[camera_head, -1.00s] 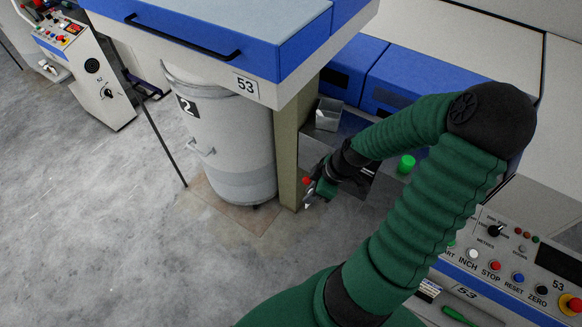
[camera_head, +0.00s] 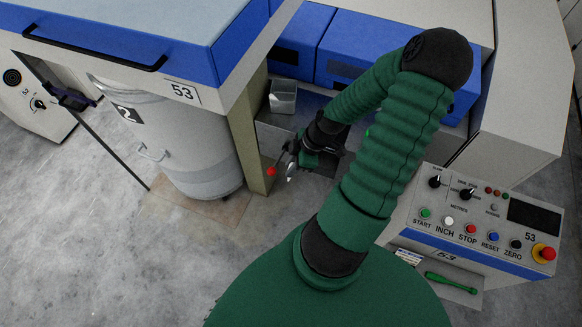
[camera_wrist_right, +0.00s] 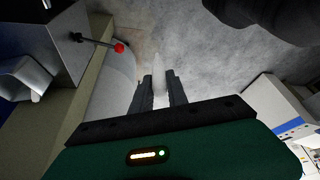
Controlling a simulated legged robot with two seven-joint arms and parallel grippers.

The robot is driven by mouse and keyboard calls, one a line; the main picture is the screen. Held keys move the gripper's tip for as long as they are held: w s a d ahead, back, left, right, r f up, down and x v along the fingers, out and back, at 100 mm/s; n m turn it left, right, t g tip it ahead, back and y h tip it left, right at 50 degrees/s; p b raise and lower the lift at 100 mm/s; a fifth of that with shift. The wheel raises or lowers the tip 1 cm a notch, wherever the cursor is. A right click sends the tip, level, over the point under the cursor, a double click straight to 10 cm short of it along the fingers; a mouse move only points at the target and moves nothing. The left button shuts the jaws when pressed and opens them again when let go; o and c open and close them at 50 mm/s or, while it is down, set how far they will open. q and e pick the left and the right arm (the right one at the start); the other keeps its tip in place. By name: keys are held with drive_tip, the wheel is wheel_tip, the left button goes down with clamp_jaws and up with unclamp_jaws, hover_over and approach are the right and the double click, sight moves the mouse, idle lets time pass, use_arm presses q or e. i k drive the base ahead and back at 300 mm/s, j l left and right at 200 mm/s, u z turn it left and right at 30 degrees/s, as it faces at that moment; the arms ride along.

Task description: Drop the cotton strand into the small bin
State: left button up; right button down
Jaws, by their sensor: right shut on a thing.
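My right gripper (camera_head: 288,172) is by the foot of the pale green post, with its arm reaching down from the right. In the right wrist view its two dark fingers (camera_wrist_right: 161,88) are shut on the whitish cotton strand (camera_wrist_right: 159,73), which sticks out past the tips. In the head view the strand (camera_head: 290,171) is a small pale spot. The small bin (camera_head: 283,96) is an open grey metal box on a ledge beyond the gripper, apart from it. It also shows at the left edge of the right wrist view (camera_wrist_right: 22,80). My left gripper is not in view.
A red-knobbed lever (camera_head: 271,171) is close beside the gripper. The post (camera_head: 246,135) and large grey can (camera_head: 190,145) stand left. A control panel (camera_head: 470,220) with buttons is at right. Open floor (camera_head: 90,240) lies left.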

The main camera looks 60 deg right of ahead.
sight(290, 100)
drive_tip(key=i+l, duration=0.15)
drive_tip(key=l, duration=0.25)
drive_tip(key=i+l, duration=0.2)
drive_tip(key=l, duration=0.2)
drive_tip(key=i+l, duration=0.15)
drive_tip(key=l, duration=0.25)
drive_tip(key=i+l, duration=0.15)
drive_tip(key=l, duration=0.25)
drive_tip(key=i+l, duration=0.2)
drive_tip(key=l, duration=0.15)
